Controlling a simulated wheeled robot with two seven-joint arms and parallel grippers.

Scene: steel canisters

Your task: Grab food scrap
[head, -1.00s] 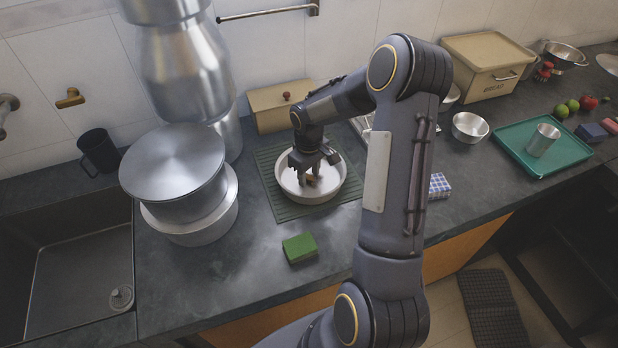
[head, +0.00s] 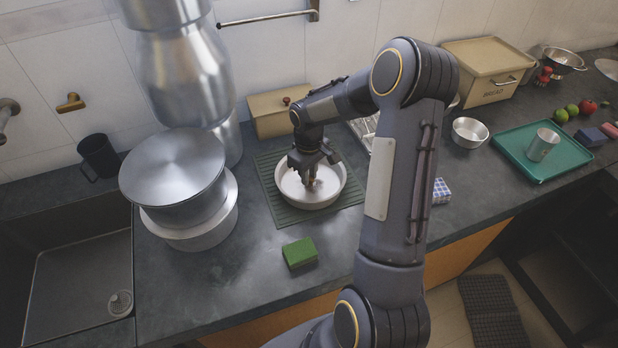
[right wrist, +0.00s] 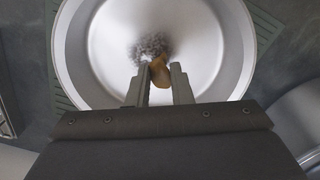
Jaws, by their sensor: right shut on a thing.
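The food scrap (right wrist: 160,73) is a small orange-brown piece between the fingertips of my right gripper in the right wrist view. My right gripper (head: 311,183) is shut on it, over the inside of a round white bowl (head: 329,199). The bowl also fills the upper part of the right wrist view (right wrist: 240,60). A grey, fuzzy patch (right wrist: 151,46) shows in the bowl just beyond the scrap. I cannot tell whether the scrap still touches the bowl's floor. My left gripper is not in view.
The bowl stands on a green ribbed mat (head: 287,211). Stacked steel canisters and a large pot (head: 175,185) stand to its left, a beige box (head: 268,114) behind it. A green sponge (head: 299,252) lies in front. A teal tray (head: 515,154) with a steel cup (head: 543,144) is at right.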

